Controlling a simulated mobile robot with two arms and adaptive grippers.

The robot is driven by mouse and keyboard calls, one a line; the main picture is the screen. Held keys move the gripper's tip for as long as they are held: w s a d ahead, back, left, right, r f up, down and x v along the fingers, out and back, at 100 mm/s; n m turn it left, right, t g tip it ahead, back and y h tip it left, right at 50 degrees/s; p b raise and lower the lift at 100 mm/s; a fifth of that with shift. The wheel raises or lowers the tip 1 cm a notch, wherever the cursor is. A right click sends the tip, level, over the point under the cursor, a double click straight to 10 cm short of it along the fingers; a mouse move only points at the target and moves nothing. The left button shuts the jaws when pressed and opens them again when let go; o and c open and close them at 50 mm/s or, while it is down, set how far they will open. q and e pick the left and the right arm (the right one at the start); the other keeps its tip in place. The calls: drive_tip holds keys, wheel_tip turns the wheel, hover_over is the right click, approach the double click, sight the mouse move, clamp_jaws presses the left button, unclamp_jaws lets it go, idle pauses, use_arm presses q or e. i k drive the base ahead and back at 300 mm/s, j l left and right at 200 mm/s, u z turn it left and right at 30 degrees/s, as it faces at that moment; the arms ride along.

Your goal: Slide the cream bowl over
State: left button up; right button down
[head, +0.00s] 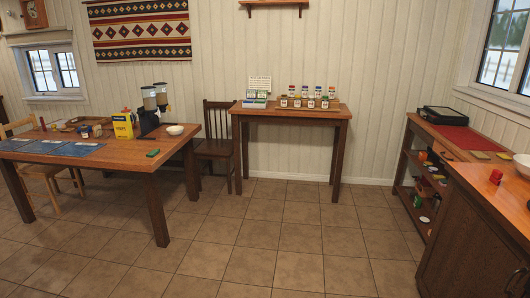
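A small, pale cream-white bowl (175,130) sits upright near the right end of the long wooden table (150,162) at the left. A second whitish bowl (522,162) stands on the counter at the right, cut off by the picture's edge. Both look pale, and I cannot tell for certain from colour alone which is the cream one. Neither of my grippers is in view, and nothing touches the bowls.
A dispenser (150,106), a yellow box (123,125) and a green block (153,153) are near the first bowl. A dark chair (217,145) stands behind that table. A small table (290,113) holds jars. The tiled floor (270,240) is open.

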sight(176, 132)
drive_tip(key=i+u, duration=0.25)
drive_tip(key=i, duration=0.35)
drive_tip(key=i+l+u, duration=0.2)
drive_tip(key=i, duration=0.45)
drive_tip(key=i+l+u, duration=0.25)
drive_tip(key=i, duration=0.35)
drive_tip(key=i+u, duration=0.4)
drive_tip(key=i, duration=1.85)
drive_tip(key=j, duration=0.1)
